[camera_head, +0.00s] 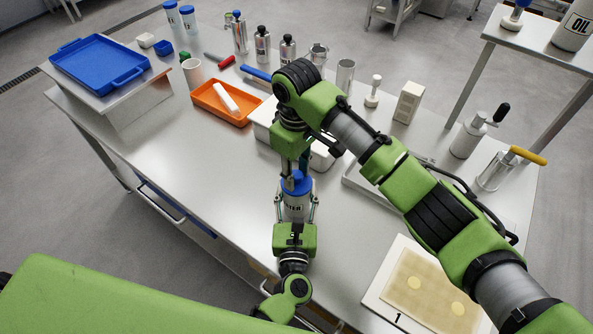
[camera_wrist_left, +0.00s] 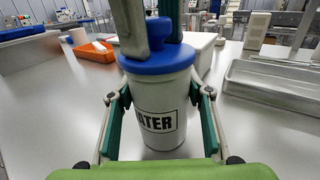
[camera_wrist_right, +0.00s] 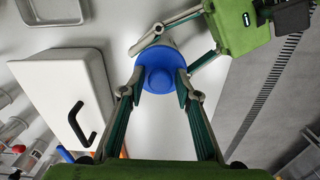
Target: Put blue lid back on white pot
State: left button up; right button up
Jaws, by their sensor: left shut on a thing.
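The white pot (camera_wrist_left: 160,112), with a black-edged label ending in "ATER", stands upright on the table. The blue lid (camera_wrist_left: 157,62) sits on its top and looks level; it also shows from above in the right wrist view (camera_wrist_right: 160,75). My left gripper (camera_wrist_left: 160,95) is shut around the pot's sides. My right gripper (camera_wrist_right: 161,78) points down over the lid. Its fingers are apart on both sides of the lid's knob, with a small gap of blue visible. In the head view, the right arm partly hides the lid (camera_head: 297,183).
A white box with a black handle (camera_wrist_right: 68,95) stands close by. An orange tray (camera_head: 222,117) and a blue tray (camera_head: 85,57) are at the left. A metal tray (camera_wrist_left: 275,85) and a board with dough (camera_head: 392,262) are at the right. Bottles and shakers line the back.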

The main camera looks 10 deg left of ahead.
notch_tip(320, 180, up, 12)
dwell(0.7)
pick_arm(q)
jog(key=o, duration=1.7)
jog(key=shift+c, duration=0.2)
jog(key=s, duration=0.4)
jog(key=s+d, duration=0.1)
jog(key=s, duration=0.3)
jog(key=s+d, duration=0.1)
jog(key=s, duration=0.2)
jog(key=shift+s+d, duration=0.1)
jog(key=shift+s, duration=0.3)
pick_arm(e)
jog(key=shift+f, duration=0.1)
